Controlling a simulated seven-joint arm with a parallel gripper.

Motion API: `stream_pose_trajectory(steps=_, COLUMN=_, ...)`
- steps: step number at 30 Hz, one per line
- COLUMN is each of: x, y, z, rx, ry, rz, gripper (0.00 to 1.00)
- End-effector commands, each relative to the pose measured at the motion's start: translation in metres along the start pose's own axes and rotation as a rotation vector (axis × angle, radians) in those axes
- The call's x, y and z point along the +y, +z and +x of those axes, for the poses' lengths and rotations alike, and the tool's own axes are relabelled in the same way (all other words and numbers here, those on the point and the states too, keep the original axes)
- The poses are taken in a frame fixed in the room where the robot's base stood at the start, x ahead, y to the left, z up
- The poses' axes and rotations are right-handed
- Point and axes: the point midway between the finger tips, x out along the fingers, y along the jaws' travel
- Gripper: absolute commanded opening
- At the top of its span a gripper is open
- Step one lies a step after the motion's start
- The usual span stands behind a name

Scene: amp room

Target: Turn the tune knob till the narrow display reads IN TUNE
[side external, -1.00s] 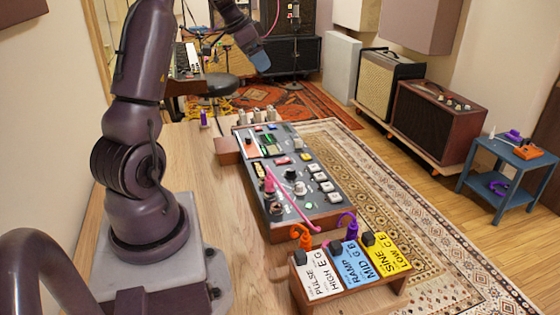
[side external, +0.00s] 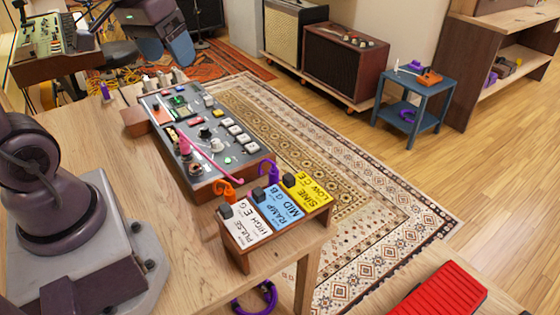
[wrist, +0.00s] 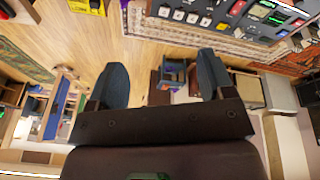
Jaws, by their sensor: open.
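The grey control panel (side external: 215,174) lies on the wooden table in a brown case. It carries several knobs, including a black knob (side external: 204,133) and a pale knob (side external: 216,145); I cannot tell which is the tune knob. A small green display (side external: 179,100) is on its far part, and a green display (wrist: 262,14) also shows in the wrist view. Their text is too small to read. My gripper (wrist: 162,62) is open and empty, its two blue fingers apart. In the side view its blue end (side external: 180,50) is raised beyond the panel's far end, touching nothing visible.
A wooden rack with white, blue and yellow cards (side external: 268,212) stands at the panel's near end, with orange and purple hooks. A pink cable (side external: 213,165) crosses the panel. Several small pale items (side external: 162,79) stand at its far end.

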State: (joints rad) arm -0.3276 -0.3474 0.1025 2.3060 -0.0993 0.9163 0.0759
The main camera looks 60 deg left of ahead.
Motion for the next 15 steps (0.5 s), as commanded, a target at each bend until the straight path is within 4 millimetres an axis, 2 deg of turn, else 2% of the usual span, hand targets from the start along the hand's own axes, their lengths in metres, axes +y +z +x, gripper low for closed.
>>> stream_pose_trajectory(steps=1, x=0.017, y=0.017, z=-0.006, rx=0.031, ry=-0.003, rz=0.065, gripper=0.75)
stream_pose_trajectory(steps=6, x=0.051, y=0.057, z=-0.018, rx=0.119, ry=-0.002, rz=0.277, gripper=0.75)
stream_pose_trajectory(steps=10, x=0.067, y=0.068, z=-0.029, rx=0.181, ry=0.028, rz=0.371, gripper=0.73)
stream_pose_trajectory(steps=13, x=0.07, y=0.068, z=-0.034, rx=0.2, ry=0.039, rz=0.385, gripper=0.51)
stream_pose_trajectory(steps=15, x=0.063, y=0.066, z=-0.027, rx=0.168, ry=0.018, rz=0.352, gripper=0.51)
